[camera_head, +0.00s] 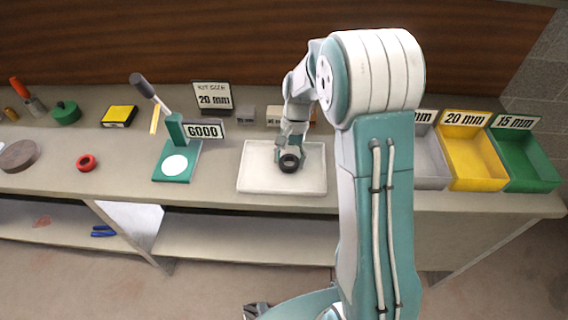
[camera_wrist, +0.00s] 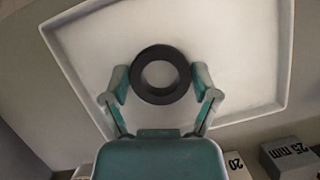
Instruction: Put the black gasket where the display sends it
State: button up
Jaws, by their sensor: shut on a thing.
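The black gasket (camera_head: 297,164) is a thick ring over the white tray (camera_head: 255,182). My gripper (camera_head: 290,152) is shut on it. In the wrist view, my gripper's fingers (camera_wrist: 162,82) touch opposite sides of the gasket (camera_wrist: 160,98), and the tray (camera_wrist: 225,50) lies behind. I cannot tell whether the gasket touches the tray. The dark display (camera_head: 212,97) reads "KIT SIZE 20 mm". A second sign (camera_head: 204,129) on the green lever device reads "GOOD". At the right stand a grey bin (camera_head: 428,172) with a partly hidden "mm" label, a yellow "20 mm" bin (camera_head: 470,162) and a green "15 mm" bin (camera_head: 525,172).
The green lever device (camera_head: 176,168) stands left of the tray. A red ring (camera_head: 87,163) and a dark round disc (camera_head: 19,156) lie further left. Small blocks stand behind the tray; one reads "25 mm" (camera_wrist: 290,155) in the wrist view. My arm hides bench before the grey bin.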

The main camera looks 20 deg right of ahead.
jog(key=o, duration=1)
jog(key=shift+d, duration=0.1)
jog(key=shift+o, duration=0.4)
jog(key=v, duration=1.2)
jog(key=shift+a, duration=0.25)
